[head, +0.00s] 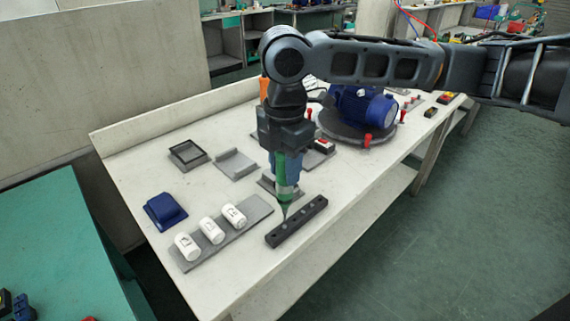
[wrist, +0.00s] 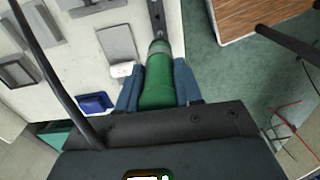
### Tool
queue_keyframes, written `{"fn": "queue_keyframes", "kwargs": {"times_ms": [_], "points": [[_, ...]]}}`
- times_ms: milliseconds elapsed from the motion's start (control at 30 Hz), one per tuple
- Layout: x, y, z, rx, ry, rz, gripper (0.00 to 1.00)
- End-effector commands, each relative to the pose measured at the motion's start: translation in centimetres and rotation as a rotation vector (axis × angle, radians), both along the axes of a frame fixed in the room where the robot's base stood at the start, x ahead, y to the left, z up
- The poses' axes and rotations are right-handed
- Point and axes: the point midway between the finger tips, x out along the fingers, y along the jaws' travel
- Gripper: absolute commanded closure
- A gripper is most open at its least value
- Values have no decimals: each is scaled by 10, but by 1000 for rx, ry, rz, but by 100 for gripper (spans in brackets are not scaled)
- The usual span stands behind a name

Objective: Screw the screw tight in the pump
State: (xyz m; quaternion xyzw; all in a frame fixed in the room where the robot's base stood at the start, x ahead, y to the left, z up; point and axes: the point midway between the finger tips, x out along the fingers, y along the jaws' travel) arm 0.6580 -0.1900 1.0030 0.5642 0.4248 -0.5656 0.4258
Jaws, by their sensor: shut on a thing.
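The blue pump (head: 362,106) stands on a round dark base (head: 343,132) at the far right of the bench, partly behind my arm. My gripper (head: 281,168) is shut on a green screwdriver-like tool (head: 285,186), held upright with its tip down. In the wrist view the green tool (wrist: 159,82) lies between the blue fingers (wrist: 158,90). The tool's thin tip is at or just above a dark bar (head: 298,221) with holes along its top; I cannot tell whether it touches. The bar also shows in the wrist view (wrist: 157,16). I cannot make out a screw.
Three white cylinders (head: 212,230) lie on a grey plate (head: 256,208) left of the bar. A blue cover-like part (head: 165,211), a square tray (head: 188,154) and a grey bracket (head: 236,164) lie farther left. A red-button box (head: 323,146) stands behind my gripper. The front bench edge is clear.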

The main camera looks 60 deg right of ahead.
Motion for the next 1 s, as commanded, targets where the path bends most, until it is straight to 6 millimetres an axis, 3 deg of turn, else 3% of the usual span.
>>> {"fn": "queue_keyframes", "kwargs": {"times_ms": [1000], "points": [[0, 0, -4, 0, 0, 0, 99]]}}
